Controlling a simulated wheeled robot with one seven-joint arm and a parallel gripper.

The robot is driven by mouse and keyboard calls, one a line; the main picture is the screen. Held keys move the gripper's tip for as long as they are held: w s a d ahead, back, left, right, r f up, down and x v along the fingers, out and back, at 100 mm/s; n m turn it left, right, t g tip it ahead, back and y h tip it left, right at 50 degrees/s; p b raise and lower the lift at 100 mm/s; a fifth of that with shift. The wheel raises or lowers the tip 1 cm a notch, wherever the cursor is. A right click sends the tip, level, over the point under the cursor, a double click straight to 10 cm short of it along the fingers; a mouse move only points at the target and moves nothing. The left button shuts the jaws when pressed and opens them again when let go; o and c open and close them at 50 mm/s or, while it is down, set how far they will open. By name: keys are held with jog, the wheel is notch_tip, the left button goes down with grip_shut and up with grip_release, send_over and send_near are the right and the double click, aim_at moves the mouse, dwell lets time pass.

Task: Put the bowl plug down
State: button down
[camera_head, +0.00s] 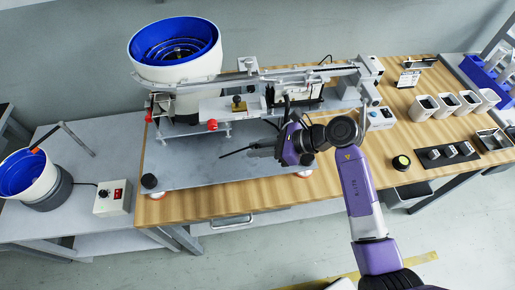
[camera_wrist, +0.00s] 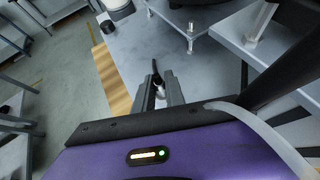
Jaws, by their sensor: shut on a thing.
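My gripper (camera_head: 262,149) is over the grey metal plate of the bench, in front of the large feeder machine. It is shut on a dark, slim plug (camera_wrist: 156,77), which shows between the two fingers (camera_wrist: 158,92) in the wrist view. In the head view a thin black length (camera_head: 232,154) sticks out to the left of my gripper, low over the plate. I cannot tell whether it touches the plate. The plug's rear part is hidden by the fingers.
The grey plate (camera_head: 195,178) has free room left of my gripper. A large white feeder bowl (camera_head: 150,70) and rail stand behind. A white control box (camera_head: 112,199) and a smaller blue-lined bowl (camera_head: 25,175) are on the left table. Several cups (camera_head: 424,107) stand right.

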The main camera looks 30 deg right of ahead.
jog(key=shift+f, duration=0.45)
jog(key=shift+f+b, duration=0.4)
jog(key=shift+f, duration=0.15)
jog(key=c, duration=1.4)
grip_release()
jog(key=shift+r, duration=0.1)
